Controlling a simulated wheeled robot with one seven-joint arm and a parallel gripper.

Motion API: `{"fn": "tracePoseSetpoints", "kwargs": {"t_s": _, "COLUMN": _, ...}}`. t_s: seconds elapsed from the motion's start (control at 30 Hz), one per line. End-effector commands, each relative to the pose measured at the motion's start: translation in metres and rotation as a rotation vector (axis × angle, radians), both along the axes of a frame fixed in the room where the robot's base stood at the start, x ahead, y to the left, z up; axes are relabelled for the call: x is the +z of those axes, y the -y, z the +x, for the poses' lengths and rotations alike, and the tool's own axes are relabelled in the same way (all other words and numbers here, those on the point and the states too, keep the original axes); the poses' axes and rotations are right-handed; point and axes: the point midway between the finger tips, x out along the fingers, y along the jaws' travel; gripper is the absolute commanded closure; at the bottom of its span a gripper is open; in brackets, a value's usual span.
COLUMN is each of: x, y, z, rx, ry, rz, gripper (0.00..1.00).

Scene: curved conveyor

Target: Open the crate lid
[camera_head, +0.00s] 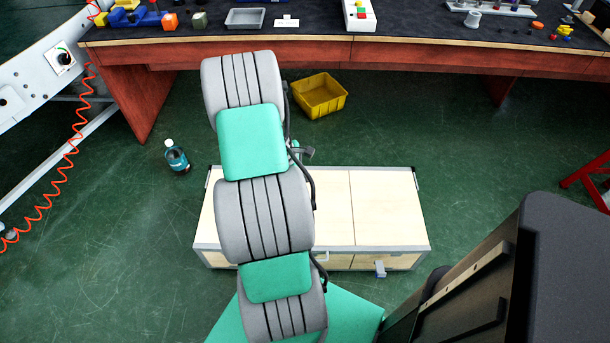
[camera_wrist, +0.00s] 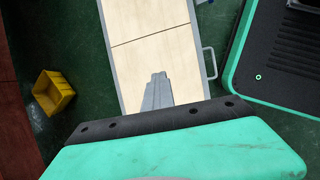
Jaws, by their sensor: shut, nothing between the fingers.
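The crate (camera_head: 385,240) is a low pale wooden box with grey metal edging, standing on the floor. Its lid (camera_head: 385,200) lies flat and shut on top. In the wrist view the lid (camera_wrist: 150,20) shows as pale panels with a dark seam. A grey handle (camera_wrist: 209,63) sticks out from the crate's side. A grey latch (camera_head: 380,268) hangs at its front right. My gripper (camera_wrist: 159,76) is shut and empty, and appears over the lid; I cannot tell whether it touches. My arm hides the crate's left middle in the head view.
A yellow bin (camera_head: 320,96) and a bottle (camera_head: 177,157) stand on the green floor beyond the crate. A long workbench (camera_head: 390,50) with small items crosses the back. A conveyor frame (camera_head: 50,60) with a coiled orange hose (camera_head: 68,165) is at left.

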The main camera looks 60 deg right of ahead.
Motion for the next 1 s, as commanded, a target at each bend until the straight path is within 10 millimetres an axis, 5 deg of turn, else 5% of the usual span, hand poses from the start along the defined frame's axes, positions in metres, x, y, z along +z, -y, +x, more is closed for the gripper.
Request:
{"fn": "tracePoseSetpoints", "kwargs": {"t_s": 0.2, "x": 0.000, "y": 0.000, "z": 0.000, "rx": 0.000, "ry": 0.000, "rz": 0.000, "gripper": 0.99}}
{"fn": "tracePoseSetpoints", "kwargs": {"t_s": 0.6, "x": 0.000, "y": 0.000, "z": 0.000, "rx": 0.000, "ry": 0.000, "rz": 0.000, "gripper": 0.67}}
{"fn": "tracePoseSetpoints", "kwargs": {"t_s": 0.87, "x": 0.003, "y": -0.001, "z": 0.001, "rx": 0.000, "ry": 0.000, "rz": -0.001, "gripper": 0.67}}
{"fn": "tracePoseSetpoints", "kwargs": {"t_s": 1.0, "x": 0.023, "y": -0.006, "z": 0.007, "rx": 0.002, "ry": 0.004, "rz": -0.003, "gripper": 0.67}}
